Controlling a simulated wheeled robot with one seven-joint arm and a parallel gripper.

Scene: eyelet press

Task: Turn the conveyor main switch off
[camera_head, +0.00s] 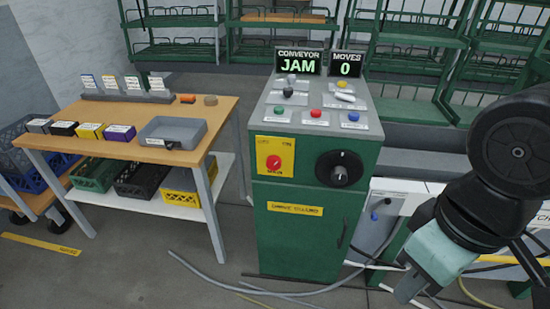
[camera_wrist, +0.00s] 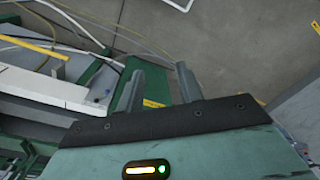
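The main switch is a red knob (camera_head: 273,162) on a yellow plate (camera_head: 262,148), on the upper left front of the green conveyor cabinet (camera_head: 292,225). Small lettering is on the plate, too small to read surely, so I cannot tell the knob's setting. My gripper (camera_head: 408,290) is at the lower right of the head view, pointing down, well to the right of the switch and apart from it. In the wrist view my gripper (camera_wrist: 158,78) shows two separated fingers with nothing between them. The switch does not show there.
A large black dial (camera_head: 339,168) sits right of the switch. Displays above read "CONVEYOR JAM" (camera_head: 298,63) and "MOVES 0" (camera_head: 346,64). Several buttons and levers are on the sloped top. A wooden table (camera_head: 110,150) stands at left. Cables (camera_head: 215,283) lie on the floor.

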